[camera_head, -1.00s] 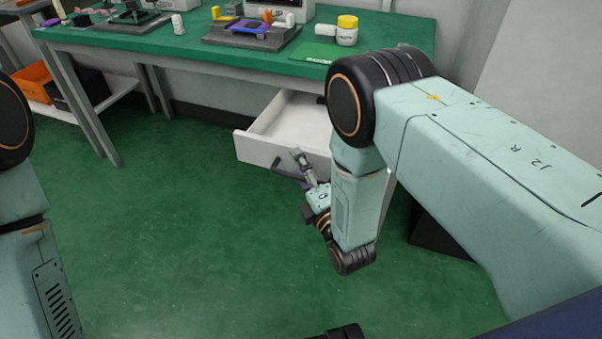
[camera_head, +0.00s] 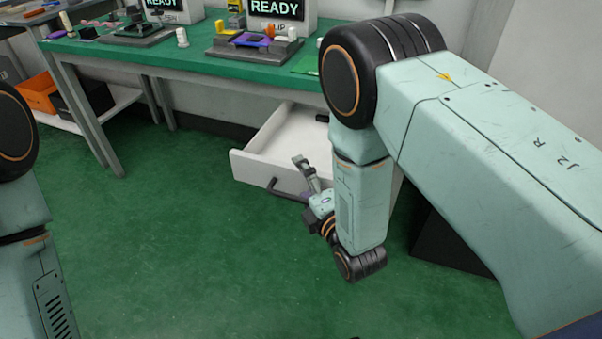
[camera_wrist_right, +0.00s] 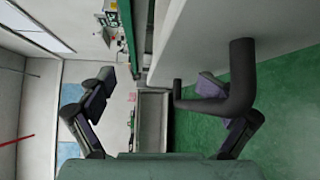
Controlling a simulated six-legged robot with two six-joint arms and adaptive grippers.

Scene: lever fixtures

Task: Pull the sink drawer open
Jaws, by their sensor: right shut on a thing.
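The white drawer (camera_head: 257,167) stands pulled out below the green-topped bench, with its inside showing from above. Its dark bar handle (camera_head: 285,189) is on the front face, and the handle also shows large in the right wrist view (camera_wrist_right: 242,75). My right gripper (camera_head: 303,172) is at the drawer front and is shut on the handle. In the right wrist view the two fingers look spread, with the handle bar crossing near the right-hand finger. The right forearm hides the right part of the drawer. My left gripper is out of view; only left arm links show.
The green bench top (camera_head: 200,62) carries fixtures, small parts and screens reading READY. An orange bin (camera_head: 38,92) sits on a low shelf at the left. A dark box (camera_head: 445,240) stands behind my right arm. The green floor (camera_head: 160,240) before the drawer is clear.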

